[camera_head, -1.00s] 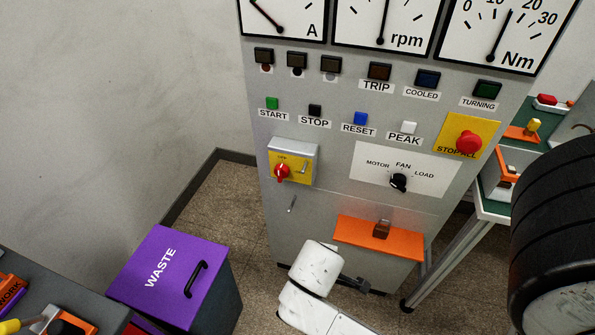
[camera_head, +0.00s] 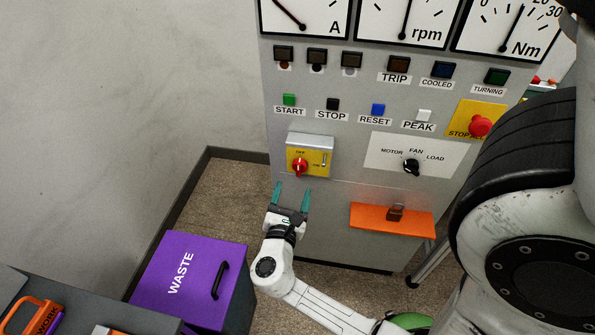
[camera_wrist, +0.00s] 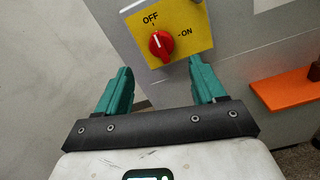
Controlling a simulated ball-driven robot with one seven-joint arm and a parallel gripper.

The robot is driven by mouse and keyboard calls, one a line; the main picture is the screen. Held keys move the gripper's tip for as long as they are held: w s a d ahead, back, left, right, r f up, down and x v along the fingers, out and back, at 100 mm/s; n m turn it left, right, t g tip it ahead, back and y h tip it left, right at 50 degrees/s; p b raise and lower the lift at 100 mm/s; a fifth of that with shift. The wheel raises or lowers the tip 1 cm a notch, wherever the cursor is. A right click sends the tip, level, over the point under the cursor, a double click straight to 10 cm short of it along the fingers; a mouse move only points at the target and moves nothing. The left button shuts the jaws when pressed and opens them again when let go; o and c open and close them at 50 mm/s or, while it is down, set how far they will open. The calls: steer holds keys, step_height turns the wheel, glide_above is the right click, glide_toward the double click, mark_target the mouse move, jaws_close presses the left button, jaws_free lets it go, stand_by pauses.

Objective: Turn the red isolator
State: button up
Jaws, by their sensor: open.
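The red isolator (camera_head: 299,168) is a round red knob on a yellow plate (camera_head: 322,158) at the lower left of the grey panel. In the wrist view the knob (camera_wrist: 161,45) has its white mark pointing up towards OFF, with ON to its right. My gripper (camera_head: 291,188) is open and empty, below the knob in the head view, its teal fingers pointing up towards it. In the wrist view the fingers (camera_wrist: 162,80) are spread wide, with the knob beyond the gap between them and not touched.
An orange flap (camera_head: 392,219) juts from the panel right of my gripper. A purple WASTE bin (camera_head: 190,275) stands at the left, below my gripper. A FAN selector (camera_head: 411,167) and push buttons sit on the panel. A metal piece (camera_wrist: 196,2) is beside the plate's top right corner.

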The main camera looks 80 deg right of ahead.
mark_target(299, 171)
steer(key=d, duration=0.8)
steer(key=shift+w+d, duration=0.1)
steer(key=shift+w, duration=0.15)
steer(key=shift+c, duration=0.4)
steer(key=c, duration=1)
